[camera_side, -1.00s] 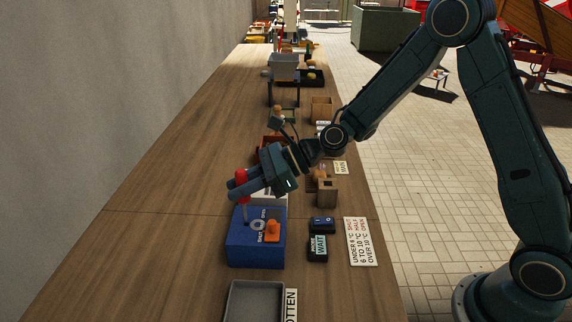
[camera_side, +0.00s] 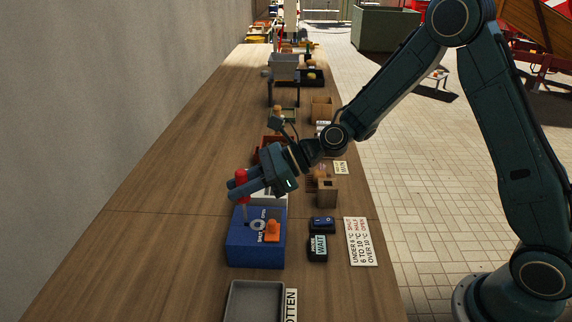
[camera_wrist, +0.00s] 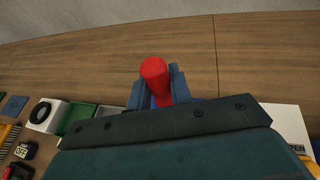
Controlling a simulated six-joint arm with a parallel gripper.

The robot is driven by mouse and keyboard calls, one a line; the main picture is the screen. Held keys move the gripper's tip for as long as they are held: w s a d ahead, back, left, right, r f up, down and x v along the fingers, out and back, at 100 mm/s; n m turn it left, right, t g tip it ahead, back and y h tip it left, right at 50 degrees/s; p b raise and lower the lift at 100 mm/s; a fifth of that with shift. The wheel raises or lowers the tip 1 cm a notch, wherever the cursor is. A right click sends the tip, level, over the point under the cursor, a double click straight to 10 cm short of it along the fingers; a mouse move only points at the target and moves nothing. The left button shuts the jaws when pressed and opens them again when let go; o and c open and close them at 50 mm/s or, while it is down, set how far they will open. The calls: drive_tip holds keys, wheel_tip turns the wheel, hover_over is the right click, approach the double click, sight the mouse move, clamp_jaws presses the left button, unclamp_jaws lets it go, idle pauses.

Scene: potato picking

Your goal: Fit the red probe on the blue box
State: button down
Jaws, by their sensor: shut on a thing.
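The blue box (camera_side: 256,254) stands on the table, with a white dial marking and an orange knob (camera_side: 272,229) on its top. My gripper (camera_side: 239,190) is shut on the red probe (camera_side: 242,178) just above the far left part of the box. The probe's thin lower stem points down toward the box top; I cannot tell whether its tip touches the box. In the wrist view the red probe (camera_wrist: 155,72) sits between the fingers, and its lower end and most of the box are hidden behind my gripper.
A grey tray (camera_side: 232,303) lies in front of the box. Small dark blocks (camera_side: 318,247) and a printed sign (camera_side: 362,241) lie to its right. A wooden block (camera_side: 327,192) stands behind them. The table left of the box is clear.

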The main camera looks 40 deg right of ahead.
sight(246, 220)
drive_tip(key=shift+f, duration=3.45)
idle(0.5)
drive_tip(key=c, duration=1.2)
unclamp_jaws()
drive_tip(key=shift+f, duration=0.1)
drive_tip(key=shift+d, duration=0.1)
drive_tip(key=v, duration=1.3)
drive_tip(key=shift+s+d+r, duration=0.15)
drive_tip(key=shift+d+r, duration=0.1)
drive_tip(key=shift+d, duration=0.05)
drive_tip(key=s+d+r+n+h, duration=0.2)
drive_tip(key=s+r+n+h, duration=0.2)
drive_tip(key=s+n, duration=0.4)
drive_tip(key=s+d+r+n+h, duration=0.3)
drive_tip(key=s+r+n, duration=0.1)
drive_tip(key=s+n, duration=0.3)
drive_tip(key=s+d+r+n+g+h, duration=0.1)
drive_tip(key=s+d+r+n+h, duration=0.2)
drive_tip(key=s+n, duration=0.5)
drive_tip(key=shift+s+d+r+n+h, duration=0.15)
drive_tip(key=shift+r+n+h, duration=0.1)
drive_tip(key=shift+r+h, duration=0.2)
drive_tip(key=shift+s+d+r+n+h, duration=0.15)
drive_tip(key=shift+r+n+h, duration=0.1)
drive_tip(key=shift+r+h, duration=0.15)
